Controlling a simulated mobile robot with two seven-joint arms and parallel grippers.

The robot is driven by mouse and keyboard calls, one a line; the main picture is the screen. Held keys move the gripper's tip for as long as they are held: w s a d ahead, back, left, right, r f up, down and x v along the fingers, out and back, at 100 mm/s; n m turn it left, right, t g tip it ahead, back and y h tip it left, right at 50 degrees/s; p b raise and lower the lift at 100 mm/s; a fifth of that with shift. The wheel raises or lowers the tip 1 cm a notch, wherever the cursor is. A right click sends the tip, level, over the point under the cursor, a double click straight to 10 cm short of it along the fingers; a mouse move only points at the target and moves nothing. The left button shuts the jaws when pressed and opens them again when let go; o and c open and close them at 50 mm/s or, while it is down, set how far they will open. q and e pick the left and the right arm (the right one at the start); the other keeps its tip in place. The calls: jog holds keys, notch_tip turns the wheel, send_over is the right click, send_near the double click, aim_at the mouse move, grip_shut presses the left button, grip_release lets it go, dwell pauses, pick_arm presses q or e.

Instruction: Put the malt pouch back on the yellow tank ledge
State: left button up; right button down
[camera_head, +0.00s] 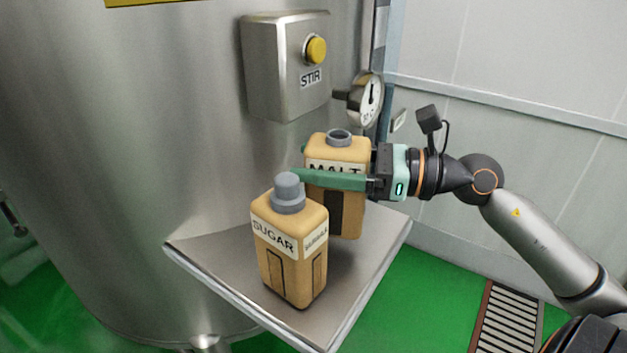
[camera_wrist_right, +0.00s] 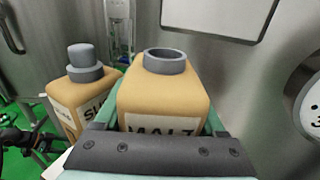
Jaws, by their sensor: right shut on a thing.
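The tan malt pouch (camera_head: 348,222), with a grey open neck and a MALT label, stands upright over the back right part of the metal ledge (camera_head: 215,265). It also shows in the right wrist view (camera_wrist_right: 165,92). My right gripper (camera_head: 302,163) comes from the right and is shut on the malt pouch, one green finger on each side at label height. I cannot tell whether the pouch's base touches the ledge. The tank (camera_head: 130,170) behind is bare metal with a yellow strip (camera_head: 150,2) at the top edge. My left gripper is not in view.
A grey-capped sugar pouch (camera_head: 290,250) stands on the ledge in front of the malt pouch and partly hides it; it also shows in the right wrist view (camera_wrist_right: 78,105). A STIR box (camera_head: 275,70) with a yellow button and a round gauge (camera_head: 370,100) are above. The ledge's left part is bare.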

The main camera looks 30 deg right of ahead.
jog(key=shift+w+f, duration=0.2)
jog(key=shift+f, duration=0.05)
notch_tip(320, 180, down, 2)
jog(key=shift+w+a+f, duration=0.1)
jog(key=shift+f, duration=0.1)
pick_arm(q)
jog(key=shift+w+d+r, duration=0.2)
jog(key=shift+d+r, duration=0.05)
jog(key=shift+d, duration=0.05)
pick_arm(e)
jog(key=shift+f, duration=0.4)
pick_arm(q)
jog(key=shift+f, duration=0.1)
pick_arm(e)
jog(key=shift+f, duration=0.1)
jog(key=shift+c, duration=1.2)
grip_release()
